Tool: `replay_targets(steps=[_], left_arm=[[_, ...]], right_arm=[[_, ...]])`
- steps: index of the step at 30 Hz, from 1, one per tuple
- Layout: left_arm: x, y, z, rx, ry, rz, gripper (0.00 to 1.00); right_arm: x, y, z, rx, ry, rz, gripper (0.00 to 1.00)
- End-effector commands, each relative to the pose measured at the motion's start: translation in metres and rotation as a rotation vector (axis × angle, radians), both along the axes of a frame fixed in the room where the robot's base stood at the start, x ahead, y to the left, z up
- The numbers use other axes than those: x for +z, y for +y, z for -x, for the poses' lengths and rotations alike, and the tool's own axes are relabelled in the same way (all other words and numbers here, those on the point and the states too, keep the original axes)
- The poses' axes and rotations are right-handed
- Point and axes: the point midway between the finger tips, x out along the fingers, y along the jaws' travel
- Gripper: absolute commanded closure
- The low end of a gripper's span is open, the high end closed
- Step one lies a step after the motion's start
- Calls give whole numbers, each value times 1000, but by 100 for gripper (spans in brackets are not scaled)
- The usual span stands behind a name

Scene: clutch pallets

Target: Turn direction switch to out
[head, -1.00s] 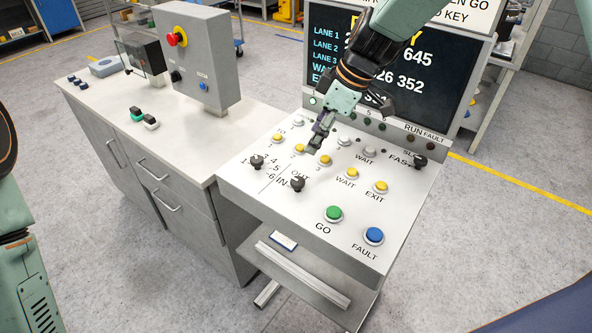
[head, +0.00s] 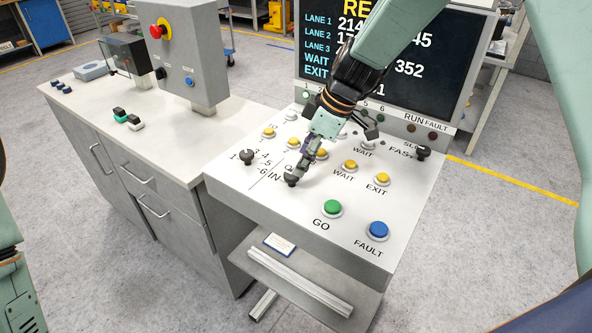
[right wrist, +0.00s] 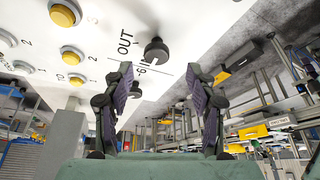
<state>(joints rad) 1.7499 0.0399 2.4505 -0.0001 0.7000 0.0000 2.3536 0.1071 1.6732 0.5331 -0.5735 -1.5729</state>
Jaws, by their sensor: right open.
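The direction switch (head: 291,181) is a black rotary knob on the white sloped panel, beside the IN label and the partly covered OUT label. In the right wrist view the knob (right wrist: 157,52) stands beyond and between my fingertips, with OUT printed next to it. My right gripper (head: 304,166) comes down from the upper right, right above the knob, and covers part of it in the head view. Its two fingers (right wrist: 161,76) are apart with nothing between them; I see no clear contact. I cannot tell which label the knob points to. My left gripper is out of view.
A second black knob (head: 247,157) with number marks sits left of the switch. Yellow buttons (head: 350,165), a green GO button (head: 332,207) and a blue FAULT button (head: 378,229) are close by. A display screen (head: 420,60) stands behind the panel.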

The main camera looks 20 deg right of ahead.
Motion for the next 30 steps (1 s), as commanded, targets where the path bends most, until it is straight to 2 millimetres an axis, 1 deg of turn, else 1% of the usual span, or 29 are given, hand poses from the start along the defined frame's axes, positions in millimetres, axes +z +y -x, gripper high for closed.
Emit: replay_targets(steps=[1,3,9,13,20,23,30], left_arm=[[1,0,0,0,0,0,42],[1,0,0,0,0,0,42],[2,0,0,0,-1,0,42],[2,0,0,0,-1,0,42],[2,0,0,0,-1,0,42],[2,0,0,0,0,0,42],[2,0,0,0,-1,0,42]], right_arm=[[-9,3,-2,2,4,1,43],[-20,7,-5,1,3,2,43],[-39,14,-11,1,1,1,43],[-45,17,-13,1,0,1,43],[-45,17,-13,1,-1,1,43],[-45,17,-13,1,0,0,50],[-45,17,-13,1,0,0,70]])
